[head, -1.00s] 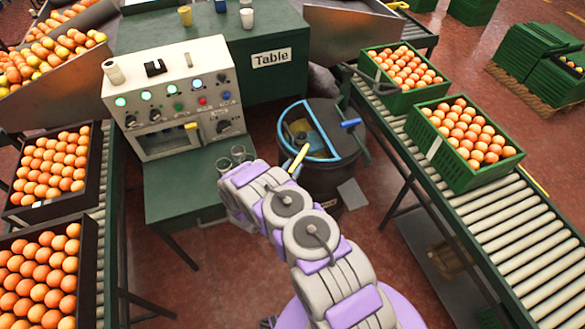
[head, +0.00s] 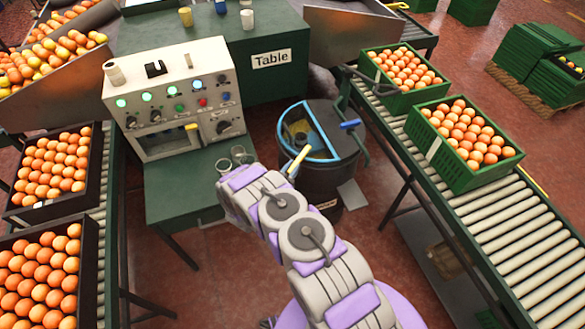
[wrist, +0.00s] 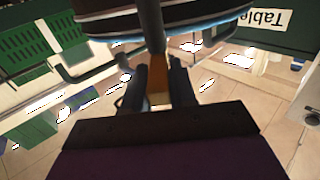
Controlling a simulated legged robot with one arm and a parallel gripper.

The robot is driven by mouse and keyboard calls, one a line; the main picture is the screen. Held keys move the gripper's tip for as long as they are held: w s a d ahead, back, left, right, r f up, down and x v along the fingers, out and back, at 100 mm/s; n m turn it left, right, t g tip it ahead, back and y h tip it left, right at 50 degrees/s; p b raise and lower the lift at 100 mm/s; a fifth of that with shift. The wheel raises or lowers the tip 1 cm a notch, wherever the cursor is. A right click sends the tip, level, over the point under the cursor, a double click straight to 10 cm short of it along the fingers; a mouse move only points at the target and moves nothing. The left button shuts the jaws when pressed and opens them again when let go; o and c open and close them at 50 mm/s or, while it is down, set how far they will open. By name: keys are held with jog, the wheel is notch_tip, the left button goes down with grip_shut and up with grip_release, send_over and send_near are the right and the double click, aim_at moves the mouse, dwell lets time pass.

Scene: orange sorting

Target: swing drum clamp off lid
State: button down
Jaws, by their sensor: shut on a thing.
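A dark drum (head: 318,178) stands on the floor right of the control cabinet. Its round lid (head: 335,118) is dark, with a blue-rimmed open section on the left and a blue handle (head: 351,124) on the right. A yellow lever (head: 299,160), which looks like the clamp handle, sticks up at the drum's near left edge beside my arm. In the wrist view my gripper (wrist: 158,92) is shut on an orange-yellow bar (wrist: 158,97), likely this lever, below a dark post. In the head view my arm hides the fingertips. I cannot tell how far the clamp is turned.
A roller conveyor (head: 480,215) with green crates of oranges (head: 462,180) runs on the right. The control cabinet (head: 175,95) and green bench (head: 185,190) stand close on the left, with two small glass cups on the bench. A grey pedal (head: 352,194) juts from the drum's base.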

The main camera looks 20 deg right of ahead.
jog(key=shift+w+a+m+g+h, duration=0.2)
jog(key=shift+w+m+g+h, duration=0.1)
jog(key=shift+m+g+h, duration=0.4)
jog(key=shift+w+a+m+g+h, duration=0.25)
jog(key=shift+m+g, duration=0.25)
jog(key=shift+g, duration=0.4)
jog(key=shift+d, duration=0.1)
jog(key=c, duration=1)
grip_release()
jog(key=p+v, duration=0.3)
jog(key=v, duration=1.4)
jog(key=shift+a, duration=0.3)
jog(key=shift+f, duration=0.15)
jog(key=shift+c, duration=0.2)
